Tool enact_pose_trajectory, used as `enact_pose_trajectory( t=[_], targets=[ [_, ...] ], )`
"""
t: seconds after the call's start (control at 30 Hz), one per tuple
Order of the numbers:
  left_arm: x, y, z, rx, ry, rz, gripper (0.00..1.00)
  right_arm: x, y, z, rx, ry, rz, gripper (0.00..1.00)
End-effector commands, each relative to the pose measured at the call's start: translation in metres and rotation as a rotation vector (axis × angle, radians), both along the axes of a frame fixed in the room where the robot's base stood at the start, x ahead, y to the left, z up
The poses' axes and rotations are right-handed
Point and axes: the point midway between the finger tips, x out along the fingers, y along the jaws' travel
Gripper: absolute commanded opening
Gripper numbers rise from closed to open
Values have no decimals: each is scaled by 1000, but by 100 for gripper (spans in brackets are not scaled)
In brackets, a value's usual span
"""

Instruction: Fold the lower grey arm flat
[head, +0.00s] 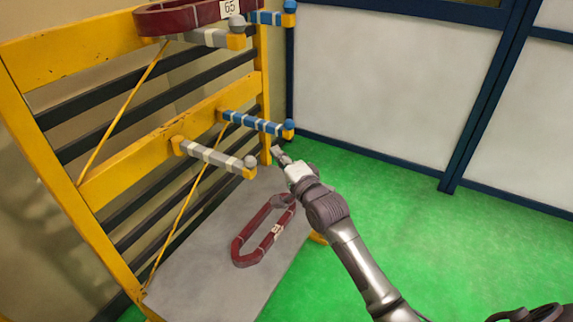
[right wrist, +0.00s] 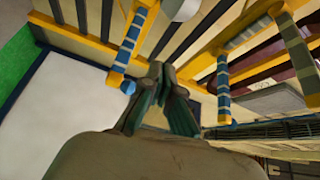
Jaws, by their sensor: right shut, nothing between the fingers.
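The lower grey arm (head: 215,157) has light bands and a yellow tip with a grey ball. It sticks out from the middle yellow rail of the rack, not flat along it. The lower blue arm (head: 257,124) sticks out beside it, farther back. My left gripper is out of view.
The yellow rack (head: 125,137) stands at left. A dark red coil (head: 185,17) marked 65 rests by the upper grey arm (head: 205,37) and upper blue arm (head: 268,18). Another red coil (head: 244,247) lies on the grey board (head: 190,280) below. Green floor (head: 450,250) is open at right.

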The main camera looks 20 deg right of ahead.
Motion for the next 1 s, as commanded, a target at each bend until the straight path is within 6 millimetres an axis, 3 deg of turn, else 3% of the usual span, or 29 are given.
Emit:
enact_pose_trajectory(
  t=[0.13,0.2,0.4,1.0],
  targets=[
    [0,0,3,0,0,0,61,31,4,4,-1,-1,0,0],
    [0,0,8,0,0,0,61,21,18,0,4,3,3,0],
    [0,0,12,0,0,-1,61,11,35,-4,2,0,0,0],
    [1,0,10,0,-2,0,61,13,42,-7,1,0,4,0]
  ],
)
